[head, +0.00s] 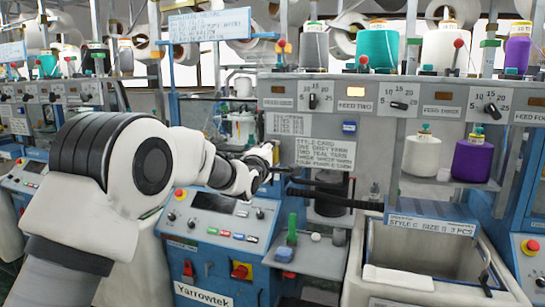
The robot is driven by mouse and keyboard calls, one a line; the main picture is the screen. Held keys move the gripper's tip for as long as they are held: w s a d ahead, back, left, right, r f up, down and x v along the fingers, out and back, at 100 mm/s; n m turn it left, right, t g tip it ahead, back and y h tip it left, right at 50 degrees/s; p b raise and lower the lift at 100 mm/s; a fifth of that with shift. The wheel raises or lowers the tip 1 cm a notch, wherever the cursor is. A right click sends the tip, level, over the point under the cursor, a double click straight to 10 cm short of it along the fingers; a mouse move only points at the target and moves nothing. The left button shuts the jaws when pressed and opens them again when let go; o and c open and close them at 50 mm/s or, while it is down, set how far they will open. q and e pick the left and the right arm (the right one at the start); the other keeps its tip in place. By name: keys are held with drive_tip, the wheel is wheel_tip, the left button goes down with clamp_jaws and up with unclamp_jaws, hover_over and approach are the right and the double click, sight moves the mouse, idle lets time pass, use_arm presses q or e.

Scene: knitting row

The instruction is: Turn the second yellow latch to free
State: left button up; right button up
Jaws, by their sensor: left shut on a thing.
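My left gripper (276,168) is at the left edge of the middle knitting machine, just left of the style card. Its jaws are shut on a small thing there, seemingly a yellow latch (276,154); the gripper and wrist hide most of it. I cannot tell which way the latch is turned. No other yellow latch shows clearly. My right gripper is not in view.
A style card (325,154) hangs beside the gripper, and a dark bar (335,200) runs just below it. A control panel (215,220) lies under my left arm. An open bin (425,250) stands at the lower right. Yarn cones (473,159) sit on the shelf.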

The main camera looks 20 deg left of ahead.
use_arm(q)
drive_tip(key=shift+r, duration=0.1)
idle(0.4)
drive_tip(key=o, duration=0.9)
drive_tip(key=shift+o, duration=1.3)
drive_tip(key=shift+w, duration=0.1)
drive_tip(key=s, duration=1.2)
drive_tip(key=shift+a, duration=0.15)
drive_tip(key=shift+w+f, duration=0.1)
drive_tip(key=shift+f, duration=0.1)
